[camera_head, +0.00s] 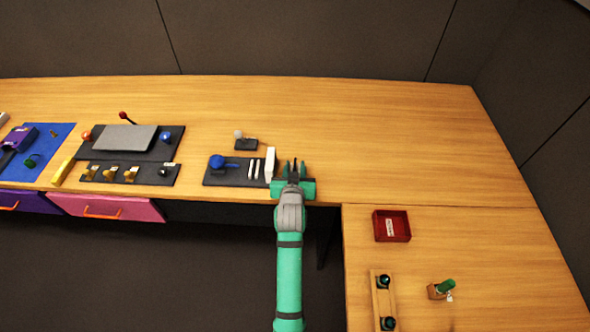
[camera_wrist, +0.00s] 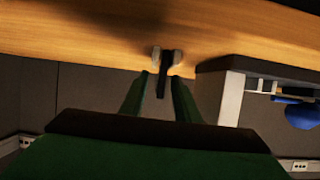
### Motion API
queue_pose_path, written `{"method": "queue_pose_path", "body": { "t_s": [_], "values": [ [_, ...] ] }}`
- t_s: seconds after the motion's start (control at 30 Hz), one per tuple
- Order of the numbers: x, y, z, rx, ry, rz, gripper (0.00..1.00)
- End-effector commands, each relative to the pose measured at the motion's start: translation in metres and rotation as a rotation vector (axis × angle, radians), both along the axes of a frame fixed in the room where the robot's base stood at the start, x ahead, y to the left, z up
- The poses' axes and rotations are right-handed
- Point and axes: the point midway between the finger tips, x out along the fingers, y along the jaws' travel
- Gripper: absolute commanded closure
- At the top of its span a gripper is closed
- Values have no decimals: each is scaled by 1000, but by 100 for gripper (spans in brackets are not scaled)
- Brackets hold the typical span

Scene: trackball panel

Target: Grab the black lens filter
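My gripper (camera_head: 294,168) has green fingers and reaches over the near edge of the long back table, just right of the black panel with the blue trackball. In the wrist view the fingertips (camera_wrist: 163,76) flank a narrow dark upright piece. This may be the black lens filter (camera_wrist: 165,76), seen edge-on; its round face does not show. Two small light-grey pieces (camera_wrist: 156,57) stand on either side of its far end, against the wood. I cannot tell whether the fingers touch the dark piece. In the head view my gripper hides most of this spot.
A white block (camera_head: 270,163) stands close left of my gripper on the trackball panel (camera_head: 235,180). A small joystick (camera_head: 242,141) stands behind. The wood right of my gripper is clear. A red tray (camera_head: 391,226) lies on the right-hand table.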

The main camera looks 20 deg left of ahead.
Motion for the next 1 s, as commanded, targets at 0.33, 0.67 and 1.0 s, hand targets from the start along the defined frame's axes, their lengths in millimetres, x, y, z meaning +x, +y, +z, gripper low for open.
{"method": "queue_pose_path", "body": {
  "t_s": [0.33,0.67,1.0],
  "values": [
    [3,1,-2,0,0,0,85],
    [2,3,-1,0,0,2,100],
    [3,2,15,2,-4,2,100]
  ]
}}
